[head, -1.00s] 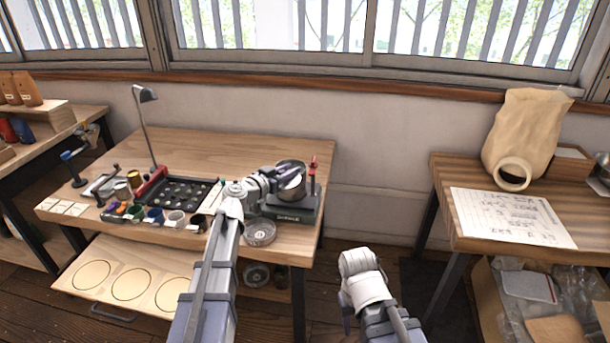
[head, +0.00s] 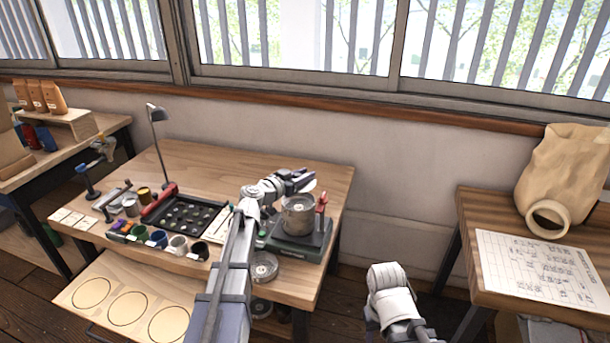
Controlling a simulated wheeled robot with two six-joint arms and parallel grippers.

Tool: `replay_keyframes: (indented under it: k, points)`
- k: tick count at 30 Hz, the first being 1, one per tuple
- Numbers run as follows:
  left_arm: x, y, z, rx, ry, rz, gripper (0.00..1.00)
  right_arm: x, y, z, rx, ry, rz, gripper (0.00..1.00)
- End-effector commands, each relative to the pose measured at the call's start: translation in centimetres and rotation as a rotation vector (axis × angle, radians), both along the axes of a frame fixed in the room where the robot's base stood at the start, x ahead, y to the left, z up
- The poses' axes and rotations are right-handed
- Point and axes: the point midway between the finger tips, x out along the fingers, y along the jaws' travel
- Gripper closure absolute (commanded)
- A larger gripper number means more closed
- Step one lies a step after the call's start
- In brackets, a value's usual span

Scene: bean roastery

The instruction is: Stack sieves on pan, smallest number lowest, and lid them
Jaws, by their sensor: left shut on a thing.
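A round metal stack (head: 298,222) stands on the dark green-based device (head: 292,251) at the right end of the workbench; I cannot read numbers on it or tell its layers apart. My left gripper (head: 303,181) is over the top of this stack, shut on a thin, round, greyish piece that is mostly hidden; I cannot tell whether it is a sieve or the lid. Another round metal piece (head: 264,267) lies flat near the bench's front edge. My right arm is low, right of the bench, with its fingers hidden.
A black tray (head: 222,207), several small cups, a lamp (head: 155,113) and cards crowd the bench (head: 215,159). A pale board with three ring outlines (head: 111,292) sticks out below. The right table holds a paper sheet (head: 540,268) and a sack (head: 568,175).

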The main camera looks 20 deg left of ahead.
Motion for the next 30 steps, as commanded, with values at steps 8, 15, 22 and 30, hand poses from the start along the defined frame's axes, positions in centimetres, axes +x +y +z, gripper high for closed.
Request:
replay_keyframes:
  k: [8,15,22,30]
  points:
    - [0.0,0.0,-1.6,0.0,0.0,0.0,1.0,0.0,0.0,-1.6,0.0,0.0,0.0,0.5]
    - [0.0,0.0,-4.1,0.0,0.0,0.0,1.0,0.0,0.0,-4.1,0.0,0.0,0.001,0.5]
    - [0.0,0.0,-5.7,0.0,0.0,0.0,1.0,0.0,0.0,-5.7,0.0,0.0,0.001,0.5]
    - [0.0,0.0,-5.7,0.0,0.0,0.0,1.0,0.0,0.0,-5.7,0.0,0.0,0.001,0.5]
